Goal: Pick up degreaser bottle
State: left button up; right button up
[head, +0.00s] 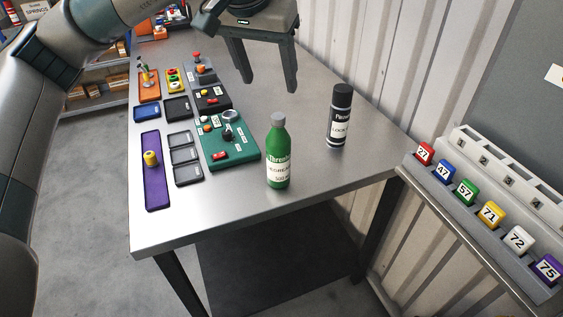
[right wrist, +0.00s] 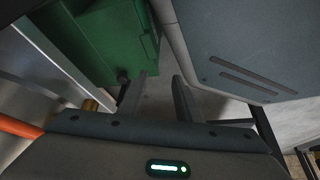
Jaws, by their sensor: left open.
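The green degreaser bottle (head: 278,145) with a grey cap and white label stands upright on the metal table, near its front right part, in the head view. My left gripper (head: 269,88) is open and empty, fingers pointing down, above and behind the bottle in the picture. It does not touch the bottle. My right gripper (right wrist: 162,80) shows only in the right wrist view. Its two fingers are apart with nothing seen between them, and the bottle is not in that view.
A black spray can (head: 340,118) stands right of the bottle. A green control board (head: 240,150) lies close on its left, with trays and a purple strip (head: 156,190) beyond. A numbered tag rack (head: 480,215) is at right. The table's front edge is bare.

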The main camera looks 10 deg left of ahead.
aim_at(279, 116)
dwell(0.3)
pick_arm(q)
jog(key=p+x, duration=0.4)
jog(key=x, duration=0.8)
jog(key=shift+s+f, duration=0.1)
jog(key=shift+f, duration=0.05)
pick_arm(e)
jog(key=s+d+g, duration=0.2)
jog(key=s, duration=0.5)
jog(key=s+d+f+g+h, duration=0.1)
jog(key=s+d, duration=0.2)
jog(key=s, duration=0.4)
jog(key=shift+s+d+f+g, duration=0.15)
jog(key=shift+d+f+g, duration=0.15)
jog(key=shift+d+g, duration=0.1)
jog(key=shift+r, duration=0.1)
pick_arm(q)
jog(key=shift+d+f+p, duration=0.1)
jog(key=shift+f+p, duration=0.3)
jog(key=shift+p, duration=0.2)
jog(key=p+x, duration=0.2)
jog(key=x, duration=0.1)
jog(key=shift+f, duration=0.35)
jog(key=shift+w+f, duration=0.25)
jog(key=shift+f, duration=0.05)
pick_arm(e)
jog(key=r, duration=0.1)
jog(key=s+r, duration=0.1)
jog(key=shift+d+r, duration=0.1)
jog(key=shift+r, duration=0.3)
